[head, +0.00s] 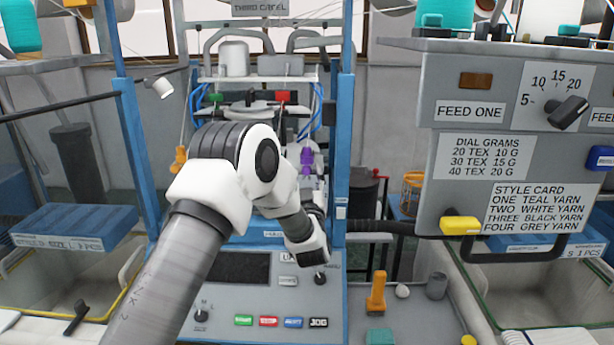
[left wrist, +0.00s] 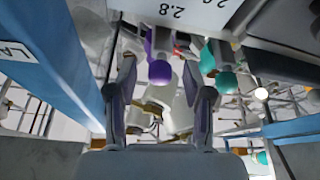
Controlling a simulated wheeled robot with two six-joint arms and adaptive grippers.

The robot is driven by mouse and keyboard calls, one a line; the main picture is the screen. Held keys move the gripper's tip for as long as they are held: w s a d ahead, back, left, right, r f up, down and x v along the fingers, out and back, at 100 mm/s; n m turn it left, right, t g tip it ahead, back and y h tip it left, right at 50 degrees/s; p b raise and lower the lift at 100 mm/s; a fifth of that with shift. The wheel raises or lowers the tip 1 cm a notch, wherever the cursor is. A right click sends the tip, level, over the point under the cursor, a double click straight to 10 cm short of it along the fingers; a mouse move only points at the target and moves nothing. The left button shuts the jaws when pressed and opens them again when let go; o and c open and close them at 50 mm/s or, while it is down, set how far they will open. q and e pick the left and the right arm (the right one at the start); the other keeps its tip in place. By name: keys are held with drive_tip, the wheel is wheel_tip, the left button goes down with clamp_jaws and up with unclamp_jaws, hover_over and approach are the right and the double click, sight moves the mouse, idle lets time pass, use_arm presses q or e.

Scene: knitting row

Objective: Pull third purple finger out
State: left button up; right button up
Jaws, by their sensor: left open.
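A purple finger (head: 307,160) stands upright at the knitting machine's right side, just behind my left wrist in the head view. In the left wrist view the purple finger (left wrist: 160,70) shows its rounded end between the fingertips. My left gripper (left wrist: 160,84) is open, with one finger on each side of the purple end; I cannot tell whether they touch it. In the head view my left arm's links hide most of the gripper and the middle of the machine. My right gripper is not in view.
An orange finger (head: 180,160) is on the machine's left, and an orange peg (head: 376,292) stands on the front right ledge. Blue uprights (head: 344,130) flank the machine. A grey panel (head: 520,140) with a dial overhangs at right. A teal part (left wrist: 207,62) is beside the purple one.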

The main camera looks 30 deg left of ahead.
use_arm(q)
drive_tip(key=v, duration=1.2)
